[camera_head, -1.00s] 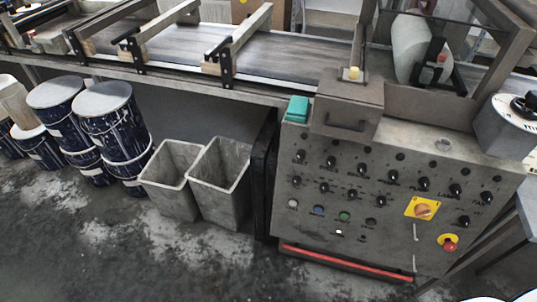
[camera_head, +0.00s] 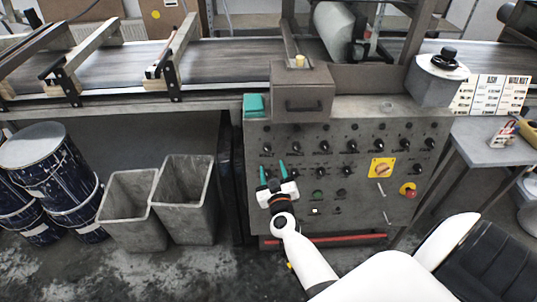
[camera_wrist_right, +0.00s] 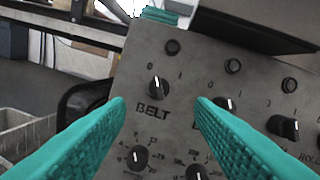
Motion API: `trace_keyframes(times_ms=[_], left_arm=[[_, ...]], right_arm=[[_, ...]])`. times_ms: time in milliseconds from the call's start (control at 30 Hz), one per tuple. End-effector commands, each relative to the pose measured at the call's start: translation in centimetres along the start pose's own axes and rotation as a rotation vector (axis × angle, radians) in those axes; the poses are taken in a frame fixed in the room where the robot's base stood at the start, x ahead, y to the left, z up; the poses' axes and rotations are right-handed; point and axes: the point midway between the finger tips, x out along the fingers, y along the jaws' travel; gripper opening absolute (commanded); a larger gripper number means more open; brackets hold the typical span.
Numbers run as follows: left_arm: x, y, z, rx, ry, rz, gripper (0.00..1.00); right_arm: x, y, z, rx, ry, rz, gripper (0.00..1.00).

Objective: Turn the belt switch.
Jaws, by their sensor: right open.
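The belt switch (camera_wrist_right: 158,89) is a black knob with a white pointer line, above the label BELT, at the upper left of the grey control panel (camera_head: 360,207). Marks 0 and 1 stand above it in the right wrist view. In the head view the belt switch (camera_head: 266,147) is small. My right gripper (camera_head: 273,170) is open, with teal fingers, in front of the panel's left part, just below the belt switch. In the right wrist view the open fingers (camera_wrist_right: 160,102) lie either side of the switch, apart from it. My left gripper is not in view.
More black knobs (camera_head: 351,146), a yellow-backed rotary switch (camera_head: 381,169) and a red button (camera_head: 408,190) share the panel. A box with a handle (camera_head: 303,92) juts out above. Two grey bins (camera_head: 184,206) stand left of the panel. The conveyor (camera_head: 225,53) runs behind.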

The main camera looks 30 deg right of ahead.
Motion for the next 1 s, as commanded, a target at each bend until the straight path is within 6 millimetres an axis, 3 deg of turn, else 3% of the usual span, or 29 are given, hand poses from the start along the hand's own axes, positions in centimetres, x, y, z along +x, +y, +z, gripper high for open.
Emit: trace_keyframes(times_ms=[200, 400, 800, 1000], left_arm=[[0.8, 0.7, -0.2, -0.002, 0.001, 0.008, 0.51], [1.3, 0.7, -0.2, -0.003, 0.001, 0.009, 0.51], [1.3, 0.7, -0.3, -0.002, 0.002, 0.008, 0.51], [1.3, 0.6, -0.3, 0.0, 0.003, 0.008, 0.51]], right_arm=[[4.5, 0.0, -0.1, -0.001, -0.002, 0.0, 0.49], [6.9, 0.1, -0.1, -0.001, 0.0, 0.001, 0.49], [7.6, 0.1, -0.1, -0.001, 0.001, 0.002, 0.49], [7.5, 0.1, -0.1, -0.001, 0.001, 0.002, 0.16]])
